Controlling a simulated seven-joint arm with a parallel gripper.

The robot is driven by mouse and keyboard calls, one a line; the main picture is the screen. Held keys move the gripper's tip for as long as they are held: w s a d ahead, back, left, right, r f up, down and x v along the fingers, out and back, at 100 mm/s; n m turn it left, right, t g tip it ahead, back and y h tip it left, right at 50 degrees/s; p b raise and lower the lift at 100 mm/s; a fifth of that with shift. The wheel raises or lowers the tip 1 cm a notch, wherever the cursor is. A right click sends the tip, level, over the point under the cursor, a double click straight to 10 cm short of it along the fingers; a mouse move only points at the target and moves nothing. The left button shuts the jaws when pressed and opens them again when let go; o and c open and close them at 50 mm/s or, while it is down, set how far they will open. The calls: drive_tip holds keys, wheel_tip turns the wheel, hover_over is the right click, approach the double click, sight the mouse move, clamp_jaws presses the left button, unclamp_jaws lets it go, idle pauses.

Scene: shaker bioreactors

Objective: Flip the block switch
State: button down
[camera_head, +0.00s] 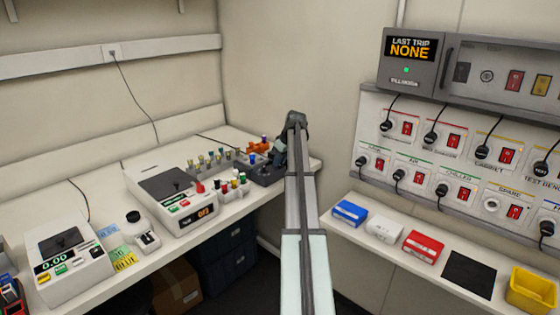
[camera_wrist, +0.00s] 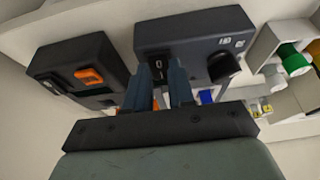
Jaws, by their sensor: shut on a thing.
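The block switch (camera_wrist: 158,67) is a small black rocker with a white mark, on the face of a dark grey block heater (camera_wrist: 190,32) in the wrist view. A black knob (camera_wrist: 222,68) sits to its right. My gripper (camera_wrist: 160,76) has its two blue-grey fingers at either side of the rocker, shut on it. In the head view the dark block (camera_head: 265,174) is at the right end of the left bench, partly hidden by my arm. My gripper's fingertips are hidden there.
A second dark unit with an orange switch (camera_wrist: 88,76) stands close on the left in the wrist view. Racks of coloured-cap vials (camera_head: 232,184) stand beside the block in the head view. A wall panel of red switches (camera_head: 453,141) is on the right.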

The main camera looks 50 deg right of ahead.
drive_tip(key=shift+w, duration=0.1)
drive_tip(key=shift+w+d+r+g, duration=0.1)
drive_tip(key=shift+w+g, duration=0.4)
drive_tip(key=shift+g, duration=1.7)
drive_tip(key=c, duration=1)
unclamp_jaws()
drive_tip(key=shift+o, duration=0.2)
drive_tip(key=shift+r, duration=0.15)
wheel_tip(320, 180, up, 14)
drive_tip(key=shift+f, duration=0.2)
